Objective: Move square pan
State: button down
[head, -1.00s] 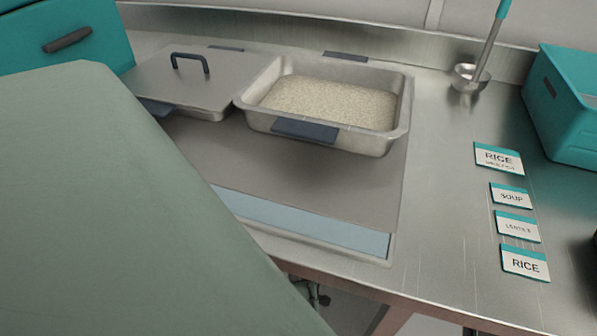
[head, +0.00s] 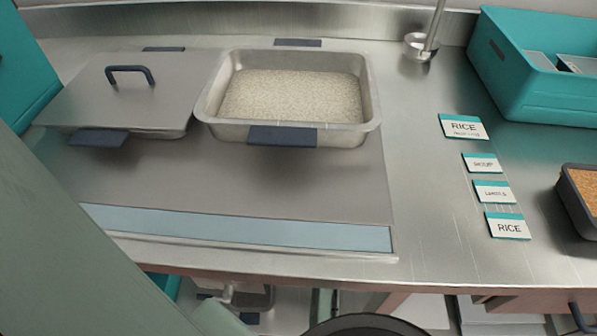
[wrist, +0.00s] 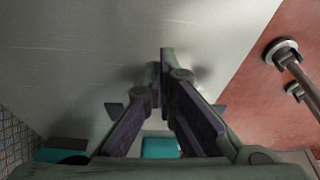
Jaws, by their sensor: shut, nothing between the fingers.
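A square steel pan (head: 205,105) filled with pale rice-like grain stands on the grey surface at the back of the counter in the head view. A dark blue handle (head: 282,137) faces the front. To its left is a second pan covered by a flat steel lid (head: 100,98) with a dark handle on top. My gripper (wrist: 160,62) is shut and empty in the wrist view, pointing at a plain grey surface. It is not seen in the head view, so its distance from the pan cannot be told.
Label cards (head: 463,127) lie to the right of the pan. A teal bin (head: 520,95) and a ladle (head: 420,44) are at the back right. A dark tray of orange food (head: 572,205) sits at the right edge. Bare counter lies between pan and cards.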

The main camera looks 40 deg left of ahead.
jog(key=b+x, duration=0.6)
jog(key=x, duration=0.2)
jog(key=shift+s+a+r+p, duration=0.15)
jog(key=shift+s+a+r, duration=0.1)
jog(key=shift+s+a, duration=0.25)
jog(key=shift+s+a+r+p, duration=0.15)
jog(key=shift+s+a+r, duration=0.15)
jog(key=shift+a, duration=0.25)
jog(key=shift+s+a, duration=0.4)
jog(key=shift+a, duration=0.05)
jog(key=shift+s+a, duration=0.2)
jog(key=shift+a, duration=0.1)
jog(key=s+a, duration=0.3)
jog(key=shift+a+p, duration=0.3)
jog(key=shift+p, duration=0.05)
jog(key=shift+w, duration=0.1)
jog(key=shift+w+d, duration=0.1)
jog(key=shift+d, duration=0.05)
